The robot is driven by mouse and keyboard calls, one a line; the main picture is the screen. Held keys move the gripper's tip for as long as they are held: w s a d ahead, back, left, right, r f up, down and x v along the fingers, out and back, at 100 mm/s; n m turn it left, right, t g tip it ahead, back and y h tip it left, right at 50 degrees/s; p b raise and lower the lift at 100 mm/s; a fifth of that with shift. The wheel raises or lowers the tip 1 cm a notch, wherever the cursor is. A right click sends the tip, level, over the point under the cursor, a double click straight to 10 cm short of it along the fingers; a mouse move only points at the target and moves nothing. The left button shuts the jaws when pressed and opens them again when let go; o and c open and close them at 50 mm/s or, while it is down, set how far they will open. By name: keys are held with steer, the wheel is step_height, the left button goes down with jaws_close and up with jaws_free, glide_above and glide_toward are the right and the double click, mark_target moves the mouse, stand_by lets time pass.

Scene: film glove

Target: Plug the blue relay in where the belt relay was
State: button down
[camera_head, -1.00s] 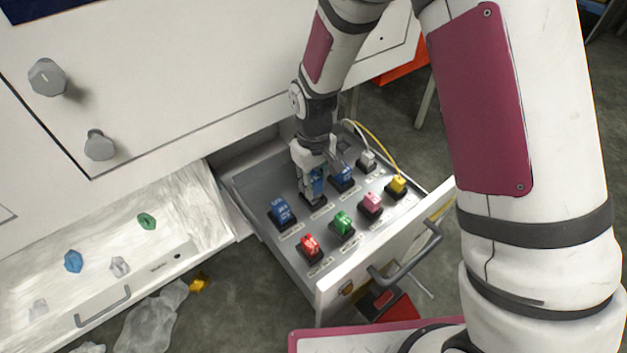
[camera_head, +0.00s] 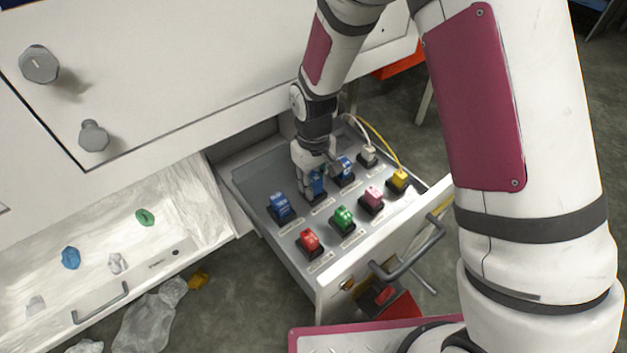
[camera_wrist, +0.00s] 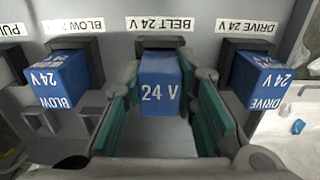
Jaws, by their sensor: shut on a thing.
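A blue relay marked 24 V (camera_wrist: 160,92) sits at the dark socket labelled BELT 24 V (camera_wrist: 160,43) in the wrist view. My gripper (camera_wrist: 161,85) has its teal-padded fingers on both sides of this relay and is shut on it. In the head view my gripper (camera_head: 317,182) points down into the open drawer, and the blue relay (camera_head: 318,188) shows partly between the fingers. The relay looks upright in line with the socket; whether it is fully seated I cannot tell. The fingers hide part of its base.
Blue relays marked BLOW (camera_wrist: 60,80) and DRIVE (camera_wrist: 262,80) stand close on either side. Red (camera_head: 308,240), green (camera_head: 344,217), pink (camera_head: 373,198) and yellow (camera_head: 398,179) relays stand in the same drawer. A second open drawer (camera_head: 185,235) at left holds several small coloured pieces.

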mark_target(313, 178)
steer(key=shift+f, duration=0.35)
steer(key=c, duration=1.2)
jaws_free()
step_height(313, 178, up, 12)
steer(key=shift+r, duration=0.1)
